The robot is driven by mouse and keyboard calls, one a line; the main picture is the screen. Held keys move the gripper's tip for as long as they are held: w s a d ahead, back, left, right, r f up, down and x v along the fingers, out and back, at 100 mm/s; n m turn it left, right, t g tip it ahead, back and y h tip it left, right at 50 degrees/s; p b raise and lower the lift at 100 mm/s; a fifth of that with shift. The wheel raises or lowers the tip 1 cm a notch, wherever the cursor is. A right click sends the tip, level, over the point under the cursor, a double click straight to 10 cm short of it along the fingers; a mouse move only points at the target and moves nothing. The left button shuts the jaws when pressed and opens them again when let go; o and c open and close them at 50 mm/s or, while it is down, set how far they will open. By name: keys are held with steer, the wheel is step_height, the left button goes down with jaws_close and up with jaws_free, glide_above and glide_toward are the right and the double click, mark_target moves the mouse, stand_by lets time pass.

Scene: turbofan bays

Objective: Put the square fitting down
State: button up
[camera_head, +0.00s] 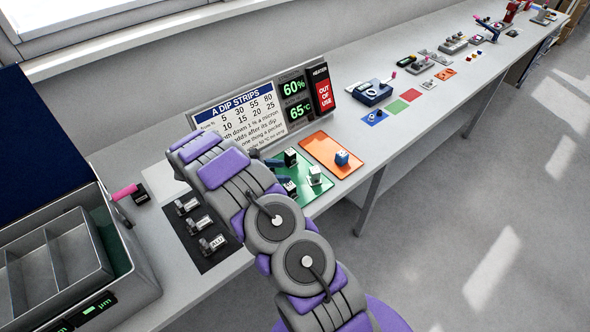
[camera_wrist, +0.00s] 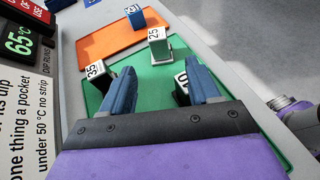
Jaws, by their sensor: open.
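Several square-topped fittings stand on the green mat (camera_head: 318,192); I cannot tell which one the task names. A dark one marked 35 (camera_wrist: 97,72) is just left of my left finger in the wrist view; in the head view it is the dark block (camera_head: 291,157). A pale one marked 25 (camera_wrist: 157,43) stands beyond the fingertips, also seen in the head view (camera_head: 315,176). One marked 10 (camera_wrist: 181,83) is beside the right finger, partly hidden by it. My gripper (camera_wrist: 162,78) is open, its blue fingers wide apart over the green mat, with nothing clasped between them.
A blue fitting (camera_head: 342,158) stands on the orange mat (camera_head: 322,146). The dip strips sign (camera_head: 240,115) stands behind. Fittings lie on a dark mat (camera_head: 204,254) at left, near a grey bin (camera_head: 128,283). A blue device (camera_head: 372,92) and coloured squares lie further along the bench.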

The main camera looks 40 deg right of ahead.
steer(key=s+a+r+m+y, duration=0.3)
steer(key=s+r+m, duration=0.1)
steer(key=s+r, duration=0.55)
steer(key=s+a+r+m+y, duration=0.3)
steer(key=s+r+m+y, duration=0.1)
steer(key=s+r, duration=0.5)
steer(key=s+a+r+m+t+y, duration=0.1)
steer(key=s+a+r+m+y, duration=0.1)
steer(key=s+a, duration=0.5)
steer(key=s+a+r+m+t+y, duration=0.1)
steer(key=s+a+m+y, duration=0.3)
steer(key=s, duration=0.8)
steer(key=a+r, duration=0.1)
steer(key=a, duration=0.1)
steer(key=shift+s+a, duration=0.2)
steer(key=shift+a, duration=0.15)
steer(key=shift+d+f, duration=0.3)
